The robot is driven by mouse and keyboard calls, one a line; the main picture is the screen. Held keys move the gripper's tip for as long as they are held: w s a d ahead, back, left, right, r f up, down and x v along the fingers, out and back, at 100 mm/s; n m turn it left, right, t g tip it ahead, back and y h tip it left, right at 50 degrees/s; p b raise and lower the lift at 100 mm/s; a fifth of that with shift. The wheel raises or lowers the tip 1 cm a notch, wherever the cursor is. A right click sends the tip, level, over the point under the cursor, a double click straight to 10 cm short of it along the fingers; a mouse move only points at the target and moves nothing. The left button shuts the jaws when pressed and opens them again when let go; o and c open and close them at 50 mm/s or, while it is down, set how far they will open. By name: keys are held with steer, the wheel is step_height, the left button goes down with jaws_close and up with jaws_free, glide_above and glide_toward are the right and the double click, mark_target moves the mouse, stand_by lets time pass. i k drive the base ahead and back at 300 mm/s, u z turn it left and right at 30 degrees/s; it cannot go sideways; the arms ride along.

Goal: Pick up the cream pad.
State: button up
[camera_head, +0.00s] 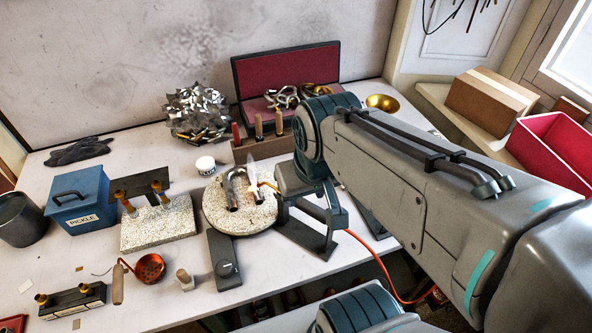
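A small flat off-white square (25,286) lies on the table at the far left front; it looks the most like the cream pad, though at this size I cannot be sure. Small tan flat pieces (79,268) lie to its right, one farther forward. My gripper (350,244) is at the middle right of the table, far to the right of these pieces. Its two dark fingers appear spread apart with nothing seen between them. My arm hides part of the table's right side.
A dark block with brass knobs (72,301), a red ladle (149,268) and a small cork-like piece (185,279) stand near the front left. A blue pickle box (78,201), speckled slab (160,224) and round speckled disc (212,211) are behind. An orange hose (385,272) trails past my gripper.

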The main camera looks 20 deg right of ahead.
mark_target(187, 281)
steer(key=z, duration=0.05)
steer(key=k, duration=0.5)
steer(key=u, duration=1.25)
steer(key=i, duration=0.15)
steer(key=z, duration=0.2)
steer(key=k, duration=0.5)
steer(key=u, duration=0.7)
steer(key=i, duration=0.85)
steer(key=z, duration=1.65)
